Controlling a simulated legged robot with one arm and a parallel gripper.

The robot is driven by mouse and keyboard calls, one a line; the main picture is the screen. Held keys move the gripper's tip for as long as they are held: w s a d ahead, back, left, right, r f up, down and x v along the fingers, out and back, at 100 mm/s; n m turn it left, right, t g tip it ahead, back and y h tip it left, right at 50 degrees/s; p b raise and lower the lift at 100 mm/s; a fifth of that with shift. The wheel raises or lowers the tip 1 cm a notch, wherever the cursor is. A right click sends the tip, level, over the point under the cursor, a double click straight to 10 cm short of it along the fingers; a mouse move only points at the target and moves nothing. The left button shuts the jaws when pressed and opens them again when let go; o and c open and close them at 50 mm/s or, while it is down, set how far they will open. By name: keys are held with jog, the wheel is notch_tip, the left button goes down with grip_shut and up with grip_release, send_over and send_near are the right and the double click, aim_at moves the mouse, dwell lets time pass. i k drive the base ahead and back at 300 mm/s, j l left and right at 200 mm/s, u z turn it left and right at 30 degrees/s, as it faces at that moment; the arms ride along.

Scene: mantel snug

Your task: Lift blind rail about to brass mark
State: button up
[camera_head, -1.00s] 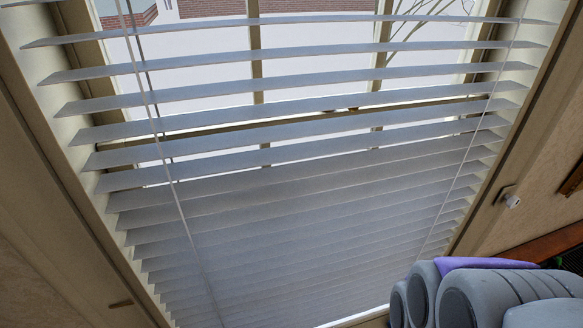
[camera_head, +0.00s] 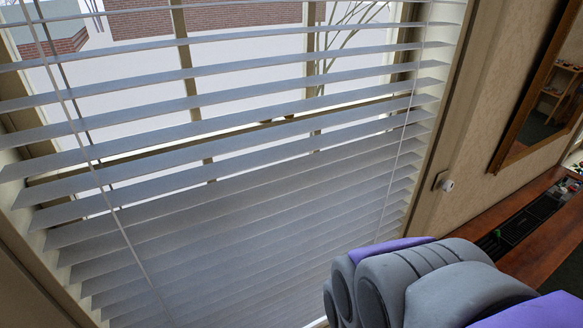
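The blind (camera_head: 250,150) hangs across the window, with pale slats spread apart in the upper part and packed close together lower down. Two thin cords run down it, one at the left and one at the right. The blind's bottom rail cannot be made out; the lower end runs to the picture's bottom edge and behind my grey and purple arm. No brass mark can be clearly made out on the window frame (camera_head: 452,110). My gripper is not in view.
A small white knob on a plate (camera_head: 445,183) sits on the right window frame. A wood-framed mirror (camera_head: 545,85) hangs on the right wall. Below it is a reddish wooden ledge (camera_head: 550,250) with a dark slotted inset (camera_head: 525,218) and small items.

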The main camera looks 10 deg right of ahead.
aim_at(319, 322)
jog(key=k+j+u, duration=0.1)
jog(key=j, duration=0.3)
jog(key=k+j+u, duration=0.15)
jog(key=j, duration=0.25)
jog(key=j+u, duration=0.1)
jog(key=j, duration=0.3)
